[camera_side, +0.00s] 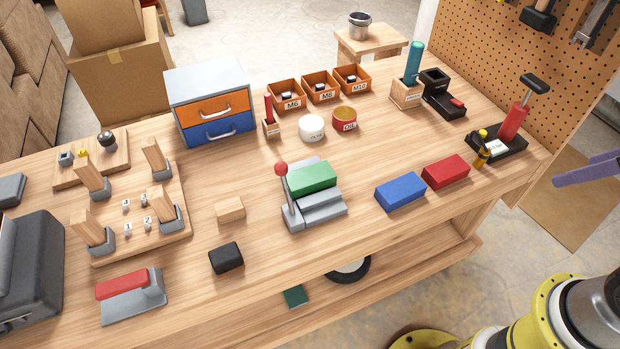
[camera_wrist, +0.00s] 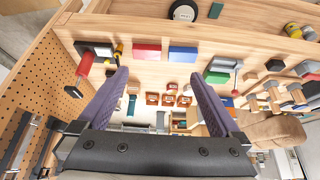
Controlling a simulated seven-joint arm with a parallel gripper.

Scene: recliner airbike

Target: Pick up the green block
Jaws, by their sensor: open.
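The green block (camera_side: 312,178) lies on a grey stepped fixture (camera_side: 322,208) with a red-knobbed lever, near the middle of the workbench. In the wrist view the green block (camera_wrist: 217,77) shows to the right of the right finger, on the same fixture (camera_wrist: 221,66). My gripper (camera_wrist: 160,74) is open, with its two purple fingers wide apart and nothing between them. In the side view only a purple part of my gripper (camera_side: 588,169) shows at the right edge, off the bench and well away from the block.
A blue block (camera_side: 400,191) and a red block (camera_side: 446,171) lie right of the fixture. A wooden block (camera_side: 230,210) and a black block (camera_side: 226,258) lie left of it. Bins, cans and a drawer cabinet (camera_side: 212,103) stand behind. A pegboard (camera_side: 535,70) rises at the right.

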